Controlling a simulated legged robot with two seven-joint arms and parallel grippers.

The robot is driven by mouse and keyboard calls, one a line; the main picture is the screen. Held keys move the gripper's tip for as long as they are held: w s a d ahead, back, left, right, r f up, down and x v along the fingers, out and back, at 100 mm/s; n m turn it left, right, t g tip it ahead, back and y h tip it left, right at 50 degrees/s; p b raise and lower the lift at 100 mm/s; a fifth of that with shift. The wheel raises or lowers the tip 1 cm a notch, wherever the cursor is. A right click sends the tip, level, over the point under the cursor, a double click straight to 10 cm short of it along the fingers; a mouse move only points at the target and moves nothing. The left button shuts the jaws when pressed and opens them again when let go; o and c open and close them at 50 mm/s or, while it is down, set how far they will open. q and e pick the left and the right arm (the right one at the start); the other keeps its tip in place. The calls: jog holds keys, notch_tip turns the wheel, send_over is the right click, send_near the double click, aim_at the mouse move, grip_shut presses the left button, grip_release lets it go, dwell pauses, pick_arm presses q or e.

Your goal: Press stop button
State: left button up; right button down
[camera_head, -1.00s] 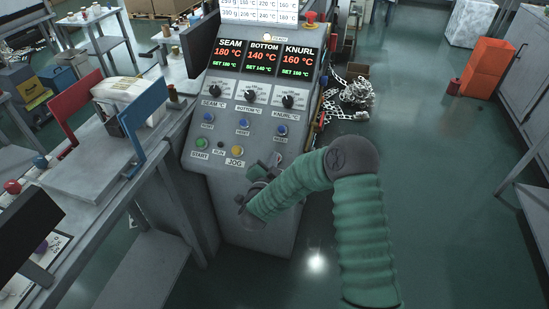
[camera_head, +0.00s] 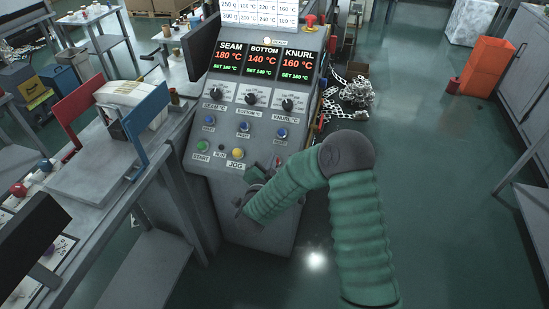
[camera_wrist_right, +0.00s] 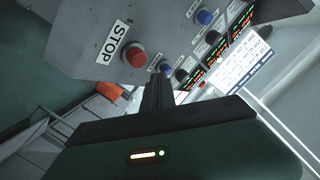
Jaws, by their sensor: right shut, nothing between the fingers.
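The red stop button (camera_wrist_right: 134,55) sits on the grey control panel beside a white STOP label (camera_wrist_right: 113,41) in the right wrist view. My right gripper (camera_wrist_right: 157,84) is shut and empty, its fingers close to the button's lower right in that picture; a gap shows between them. In the head view my right gripper (camera_head: 264,171) is at the lower right of the panel (camera_head: 225,166), right of the yellow JOG button (camera_head: 238,153). My wrist and gripper hide much of the stop button there. My left gripper is not in view.
A green START button (camera_head: 202,147) and several blue buttons, one (camera_head: 281,133) near my gripper, are on the panel. Dials and lit displays (camera_head: 262,60) are above. A red mushroom knob (camera_head: 310,20) stands at the top right. A workbench (camera_head: 85,190) is to the left.

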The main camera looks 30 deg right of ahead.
jog(key=shift+s+a+r+p, duration=0.3)
jog(key=shift+a+r+p, duration=0.15)
jog(key=shift+r, duration=0.2)
jog(key=shift+s+a+r+p, duration=0.3)
jog(key=shift+r+p, duration=0.1)
jog(key=shift+r, duration=0.2)
